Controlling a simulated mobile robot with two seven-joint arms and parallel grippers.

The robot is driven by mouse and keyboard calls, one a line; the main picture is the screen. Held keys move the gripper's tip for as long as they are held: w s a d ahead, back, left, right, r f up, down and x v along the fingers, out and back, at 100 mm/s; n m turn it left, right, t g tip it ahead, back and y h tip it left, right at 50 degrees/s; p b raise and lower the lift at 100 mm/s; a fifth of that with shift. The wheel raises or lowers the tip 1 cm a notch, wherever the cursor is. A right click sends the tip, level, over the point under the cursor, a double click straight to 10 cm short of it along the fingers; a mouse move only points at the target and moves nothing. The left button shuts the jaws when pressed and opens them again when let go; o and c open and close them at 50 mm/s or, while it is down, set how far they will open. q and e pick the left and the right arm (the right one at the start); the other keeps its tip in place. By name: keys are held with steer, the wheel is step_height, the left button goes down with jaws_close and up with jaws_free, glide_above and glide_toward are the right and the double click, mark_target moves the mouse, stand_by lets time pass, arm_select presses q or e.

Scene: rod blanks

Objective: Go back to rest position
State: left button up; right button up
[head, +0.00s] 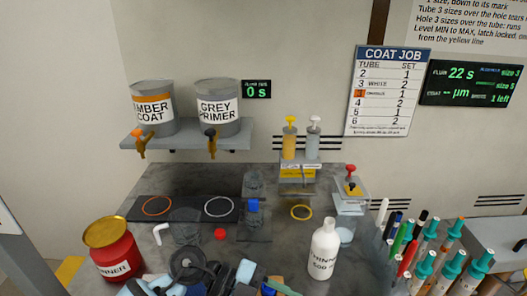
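I can make out no gripper fingers in the head view. A cluster of dark and pale blue parts (205,279) fills the bottom edge left of centre, with a round black piece (187,263) at its top. It is cut off by the frame, and I cannot tell whether any of it is mine. No arm is seen reaching over the middle of the grey bench (190,182).
A shelf holds the amber coat (153,110) and grey primer (218,112) cans. A red thinner can (115,250), white thinner bottle (324,250), clear beaker (186,228) and dark stand (253,207) occupy the bench. Several capped pens (425,240) stand right.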

arm_select(q)
steer(key=s+a+f+n+t+y+p, duration=0.1)
steer(key=a+f+n+t, duration=0.1)
steer(key=a+n+t, duration=0.6)
steer(key=a+f+n+t+y+p, duration=0.1)
steer(key=a+f+n+t, duration=0.15)
steer(key=n+t, duration=0.95)
steer(key=s+a+f+n+g+y+p, duration=0.1)
steer(key=s+a+f+n+g+y, duration=0.1)
steer(key=s+a+f+y, duration=0.3)
steer(key=s+a+f+n+g+y, duration=0.3)
steer(key=s+a+f, duration=0.5)
steer(key=s+f, duration=0.4)
steer(key=s+g+y, duration=0.1)
steer(key=s+g, duration=0.1)
steer(key=s, duration=0.2)
steer(key=shift+s+f+y+p, duration=0.2)
steer(key=shift+s+y+p, duration=0.05)
steer(key=shift+y+p, duration=0.15)
arm_select(e)
steer(key=w+r+t, duration=0.1)
steer(key=w+r, duration=0.2)
steer(key=r, duration=0.2)
steer(key=shift+w+d, duration=0.25)
steer(key=shift+s, duration=0.1)
arm_select(q)
steer(key=shift+c, duration=0.4)
arm_select(e)
steer(key=shift+c, duration=0.3)
